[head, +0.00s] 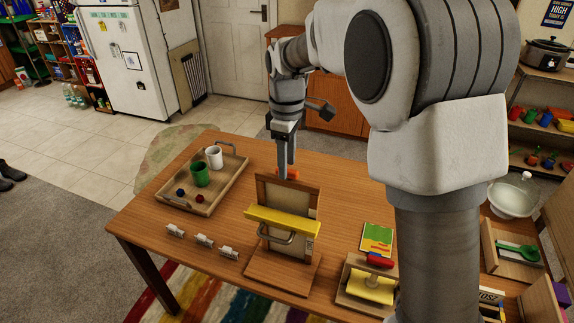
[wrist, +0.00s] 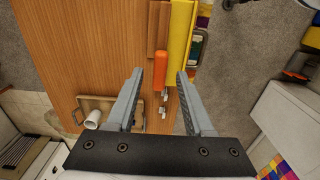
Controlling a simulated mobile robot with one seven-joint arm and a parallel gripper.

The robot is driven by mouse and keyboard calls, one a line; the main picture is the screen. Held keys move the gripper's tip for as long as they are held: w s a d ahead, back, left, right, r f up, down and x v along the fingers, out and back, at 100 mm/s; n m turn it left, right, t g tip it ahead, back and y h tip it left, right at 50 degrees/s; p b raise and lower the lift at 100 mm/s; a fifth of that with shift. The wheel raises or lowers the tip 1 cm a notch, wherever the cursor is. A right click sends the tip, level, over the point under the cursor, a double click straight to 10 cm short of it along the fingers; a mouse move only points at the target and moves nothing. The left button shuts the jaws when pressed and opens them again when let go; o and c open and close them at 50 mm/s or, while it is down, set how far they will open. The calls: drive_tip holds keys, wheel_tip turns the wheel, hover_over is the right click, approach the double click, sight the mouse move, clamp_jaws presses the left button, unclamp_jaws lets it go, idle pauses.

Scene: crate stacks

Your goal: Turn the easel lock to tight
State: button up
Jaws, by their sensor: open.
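The wooden easel (head: 273,190) stands on the table with a yellow bar (head: 283,223) across its front and a grey handle below the bar. An orange piece, which looks like the easel lock (head: 293,173), shows just behind the easel's top edge. In the wrist view the orange lock (wrist: 159,71) lies beside the yellow bar (wrist: 180,38), between my fingertips in the picture. My gripper (head: 286,168) points down behind the easel; its two fingers (wrist: 160,80) are apart with nothing held. I cannot tell how far the fingertips are from the lock, or whether they touch it.
A wooden tray (head: 224,190) with a green cup (head: 201,174), a white cup (head: 214,157) and small balls is left of the easel. Several small white pieces (head: 203,240) lie at front left. A box with a yellow roll (head: 370,289) stands at right.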

drive_tip(key=shift+f, duration=0.65)
clamp_jaws()
